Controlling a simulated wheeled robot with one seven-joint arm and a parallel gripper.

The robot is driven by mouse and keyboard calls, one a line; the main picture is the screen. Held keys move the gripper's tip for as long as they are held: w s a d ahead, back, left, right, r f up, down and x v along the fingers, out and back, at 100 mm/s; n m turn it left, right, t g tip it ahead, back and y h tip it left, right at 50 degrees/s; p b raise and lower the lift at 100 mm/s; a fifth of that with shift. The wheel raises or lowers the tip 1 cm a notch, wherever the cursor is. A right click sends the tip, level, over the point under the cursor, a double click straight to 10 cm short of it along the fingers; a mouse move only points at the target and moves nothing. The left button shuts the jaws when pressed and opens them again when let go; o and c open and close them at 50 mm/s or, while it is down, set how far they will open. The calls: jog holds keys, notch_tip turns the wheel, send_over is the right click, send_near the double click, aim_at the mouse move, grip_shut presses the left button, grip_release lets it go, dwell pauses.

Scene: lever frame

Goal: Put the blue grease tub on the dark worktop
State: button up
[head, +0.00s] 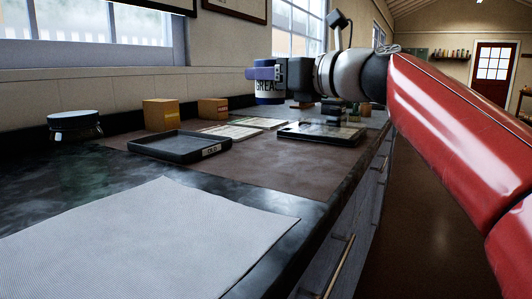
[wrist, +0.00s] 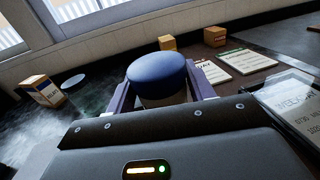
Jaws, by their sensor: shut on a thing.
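The blue grease tub (head: 269,86), with a blue lid and a pale label, is held in the air above the worktop in the head view. In the wrist view the tub's blue lid (wrist: 157,67) shows between the two fingers. My gripper (head: 266,74) is shut on the tub, and it also shows in the wrist view (wrist: 160,84). The dark worktop (head: 90,172) is a mottled dark stone counter running along the wall below the window. The tub is well clear of it, above the brown mat.
A brown mat (head: 255,175) bears a black tray (head: 170,147), cards (head: 232,131) and a dark framed board (head: 318,133). A white cloth (head: 150,235) covers the near counter. Bare worktop lies between jar and cloth.

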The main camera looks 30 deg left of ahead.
notch_tip(320, 180, down, 11)
jog(key=b, duration=0.4)
jog(key=shift+f+b, duration=0.2)
jog(key=shift+b, duration=0.2)
jog(key=shift+f, duration=0.15)
jog(key=o, duration=1.1)
jog(key=shift+c, duration=0.2)
jog(key=shift+r, duration=0.25)
jog(key=v, duration=1.2)
jog(key=shift+f, duration=0.1)
jog(key=shift+d, duration=0.1)
